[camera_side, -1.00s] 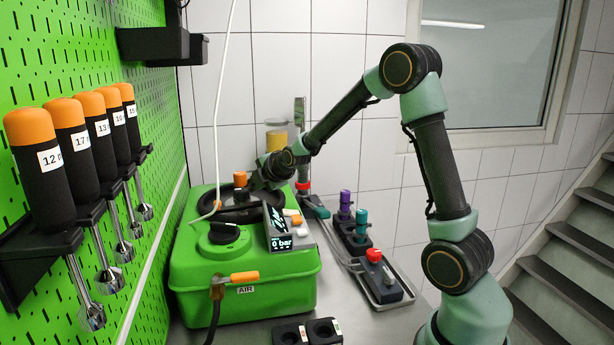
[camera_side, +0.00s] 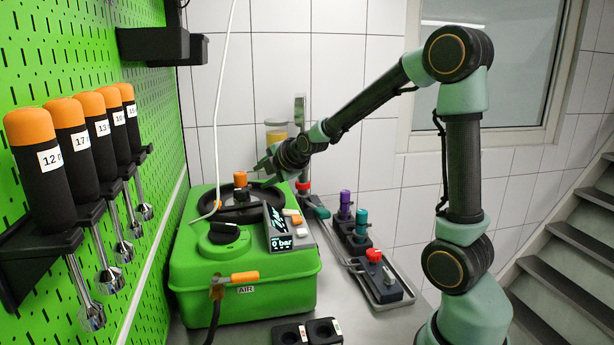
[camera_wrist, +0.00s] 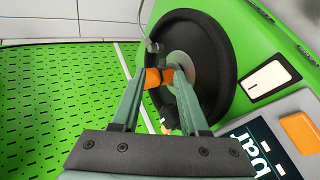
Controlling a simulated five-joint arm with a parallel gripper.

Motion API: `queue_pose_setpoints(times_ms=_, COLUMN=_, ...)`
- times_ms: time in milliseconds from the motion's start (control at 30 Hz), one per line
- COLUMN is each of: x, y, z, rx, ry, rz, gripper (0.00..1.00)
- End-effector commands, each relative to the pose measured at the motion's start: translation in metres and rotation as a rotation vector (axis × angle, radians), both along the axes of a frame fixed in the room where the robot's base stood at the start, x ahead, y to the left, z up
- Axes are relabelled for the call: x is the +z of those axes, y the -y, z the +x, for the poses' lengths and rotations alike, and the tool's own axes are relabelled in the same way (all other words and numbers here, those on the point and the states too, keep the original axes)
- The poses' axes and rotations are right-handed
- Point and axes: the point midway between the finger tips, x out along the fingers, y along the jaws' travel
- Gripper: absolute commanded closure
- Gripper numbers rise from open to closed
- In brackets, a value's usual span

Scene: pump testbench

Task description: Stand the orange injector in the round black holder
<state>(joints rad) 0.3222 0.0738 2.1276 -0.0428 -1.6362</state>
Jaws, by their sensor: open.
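The orange injector (camera_side: 240,179) stands upright at the round black holder (camera_side: 226,214) on top of the green tank. Its orange top shows in the side view, and its lower end is hidden. In the wrist view the orange part (camera_wrist: 154,78) shows between my fingers, in front of the black holder (camera_wrist: 218,88). My gripper (camera_side: 266,167) is open. In the side view it is up and to the right of the injector, with a small gap visible. In the wrist view the fingers (camera_wrist: 158,76) point toward the injector on either side of it.
A display unit (camera_side: 280,232) sits on the tank's right side. Purple (camera_side: 345,203) and teal (camera_side: 361,219) injectors stand in a rack at the right, near a red-topped block (camera_side: 375,272). A white hose hangs over the tank. A green pegboard (camera_side: 150,195) with tools is at the left.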

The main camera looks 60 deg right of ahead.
Motion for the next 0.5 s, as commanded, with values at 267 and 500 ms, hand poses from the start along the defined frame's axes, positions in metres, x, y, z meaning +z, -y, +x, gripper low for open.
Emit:
queue_pose_setpoints(times_ms=267, x=0.023, y=-0.01, z=-0.031, rx=0.0, ry=0.003, rz=-0.001, gripper=0.56)
queue_pose_setpoints(times_ms=500, x=0.032, y=-0.015, z=-0.045, rx=0.0, ry=0.002, rz=-0.001, gripper=0.56)
